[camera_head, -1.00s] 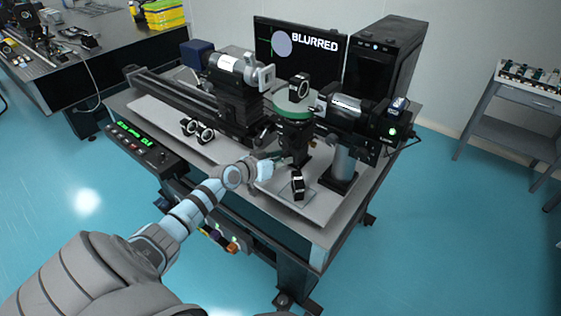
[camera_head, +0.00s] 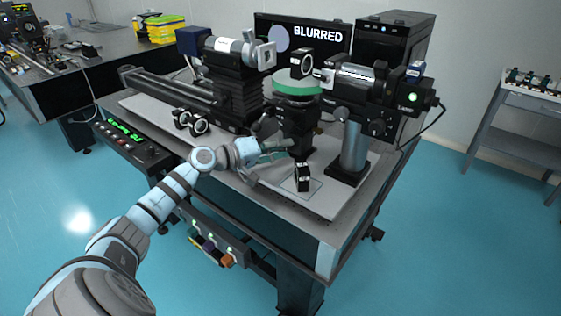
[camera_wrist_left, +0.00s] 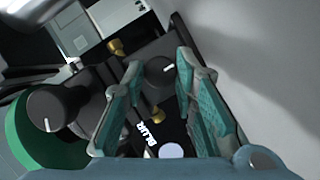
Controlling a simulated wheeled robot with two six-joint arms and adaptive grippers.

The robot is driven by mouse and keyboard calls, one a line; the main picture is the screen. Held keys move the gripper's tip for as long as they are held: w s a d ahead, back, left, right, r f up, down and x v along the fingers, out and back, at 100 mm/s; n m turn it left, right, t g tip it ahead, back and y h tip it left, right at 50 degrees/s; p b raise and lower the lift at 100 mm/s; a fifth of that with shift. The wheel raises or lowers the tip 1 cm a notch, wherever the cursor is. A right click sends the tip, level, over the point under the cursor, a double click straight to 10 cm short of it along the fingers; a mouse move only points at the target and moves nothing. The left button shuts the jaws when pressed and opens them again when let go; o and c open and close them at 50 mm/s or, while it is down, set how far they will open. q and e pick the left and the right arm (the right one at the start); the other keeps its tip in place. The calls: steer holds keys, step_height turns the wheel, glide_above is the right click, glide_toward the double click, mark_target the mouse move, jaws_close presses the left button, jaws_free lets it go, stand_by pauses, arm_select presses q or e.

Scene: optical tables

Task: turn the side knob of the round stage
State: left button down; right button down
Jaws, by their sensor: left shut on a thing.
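The round stage has a green disc (camera_head: 297,84) on top of a dark body (camera_head: 296,127) and stands on the table in the head view. The green disc also shows at the left edge of the left wrist view (camera_wrist_left: 18,135). My left gripper (camera_head: 283,149) reaches the stage's lower body from the left. In the left wrist view my left gripper (camera_wrist_left: 160,75) has its teal fingers on either side of a dark side knob (camera_wrist_left: 161,73) with a white mark, shut on it. A larger dark knob (camera_wrist_left: 52,110) sits beside it. My right gripper is not in view.
A black ring mount (camera_head: 301,63) stands on the disc. A small black mount (camera_head: 302,177) stands at the front. A cylinder on a post (camera_head: 355,145) is close right, and a rail with a tall dark mount (camera_head: 237,95) is left. The monitor (camera_head: 318,36) reads "BLURRED".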

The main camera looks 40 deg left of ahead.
arm_select(q)
steer(key=n+b, duration=0.1)
steer(key=b, duration=0.1)
steer(key=n+t+h+b, duration=0.1)
steer(key=n+b, duration=0.1)
steer(key=shift+a+f+b, duration=0.1)
steer(key=shift+f+b, duration=0.2)
steer(key=shift+b, duration=0.05)
steer(key=shift+r+n+t+b, duration=0.15)
steer(key=shift+n+t+b, duration=0.25)
steer(key=shift+n+b, duration=0.45)
steer(key=c, duration=1.3)
jaws_free()
steer(key=shift+w, duration=0.1)
